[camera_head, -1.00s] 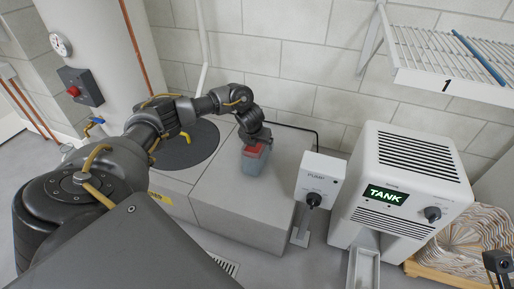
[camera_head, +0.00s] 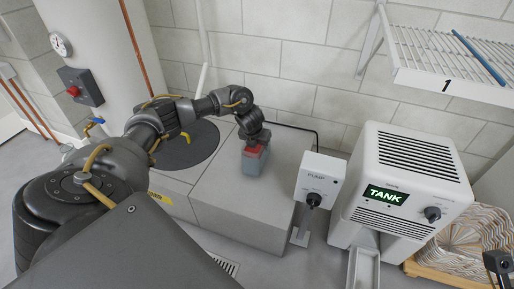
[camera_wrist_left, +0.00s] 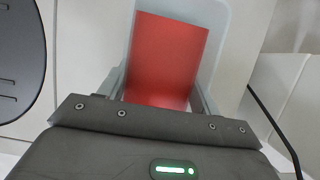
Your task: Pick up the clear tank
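The clear tank (camera_head: 251,167) is a small see-through grey box with red inside its top. It is on or just over the light grey block; I cannot tell whether its base touches. My left gripper (camera_head: 256,143) points down at the tank's top. In the left wrist view the gripper's fingers (camera_wrist_left: 158,95) lie on either side of the red part, close along the tank's pale walls (camera_wrist_left: 222,35). Whether they press on the walls is not clear. A dark part at the head view's lower right edge may be my right arm; its fingers cannot be made out.
The grey block (camera_head: 235,215) has a round dark plate (camera_head: 190,150) to its left. A pump box (camera_head: 320,180) and a white machine marked TANK (camera_head: 410,165) stand to the right. A wire shelf (camera_head: 455,60) hangs at upper right. A black cable runs behind the block.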

